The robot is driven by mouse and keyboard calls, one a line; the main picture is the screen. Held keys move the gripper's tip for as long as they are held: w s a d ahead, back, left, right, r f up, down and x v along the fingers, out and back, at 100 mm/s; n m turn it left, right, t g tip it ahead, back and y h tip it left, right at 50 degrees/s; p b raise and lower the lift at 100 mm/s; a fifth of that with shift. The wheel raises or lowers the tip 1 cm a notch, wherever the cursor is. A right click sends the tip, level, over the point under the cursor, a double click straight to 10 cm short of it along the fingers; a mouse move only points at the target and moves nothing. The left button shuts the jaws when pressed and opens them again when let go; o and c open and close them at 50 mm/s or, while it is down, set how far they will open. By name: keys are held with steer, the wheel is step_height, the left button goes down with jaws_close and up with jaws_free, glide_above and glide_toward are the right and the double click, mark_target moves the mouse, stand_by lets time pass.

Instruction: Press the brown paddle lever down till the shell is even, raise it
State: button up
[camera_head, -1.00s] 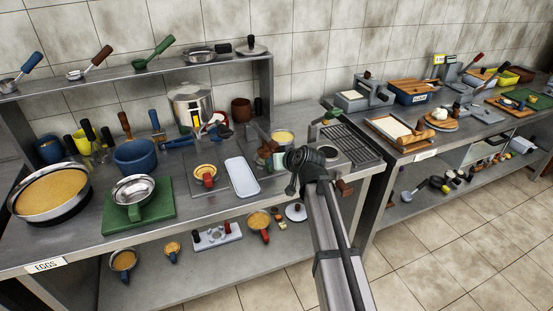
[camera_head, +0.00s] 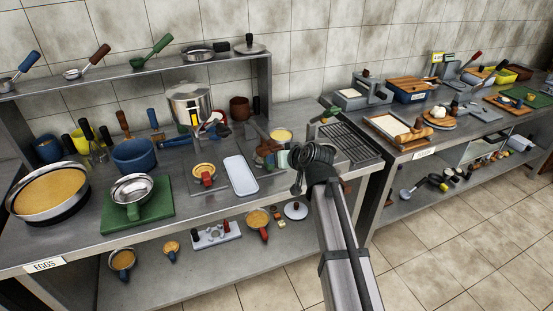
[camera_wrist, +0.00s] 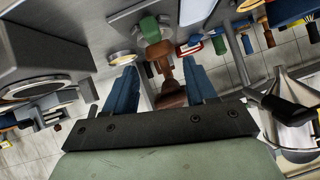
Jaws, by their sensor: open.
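The brown paddle lever (camera_wrist: 173,93) shows in the wrist view between the two blue fingers of my gripper (camera_wrist: 160,88). The fingers stand apart, one on each side of it, and a gap shows beside each. Whether they touch it cannot be told. In the head view my gripper (camera_head: 268,157) is low over the right part of the left table, and a brown piece (camera_head: 265,149) shows beside it. My wrist and arm hide much of this spot. The shell that goes with the lever cannot be made out clearly.
A pan of yellow mix (camera_head: 281,135) stands just behind my gripper. A dark grate (camera_head: 350,142) is to the right. A steel pot (camera_head: 190,103) stands at the back.

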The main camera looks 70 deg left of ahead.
steer(key=v, duration=0.9)
steer(key=shift+d+r, duration=0.15)
steer(key=shift+d, duration=0.05)
steer(key=shift+c, duration=0.3)
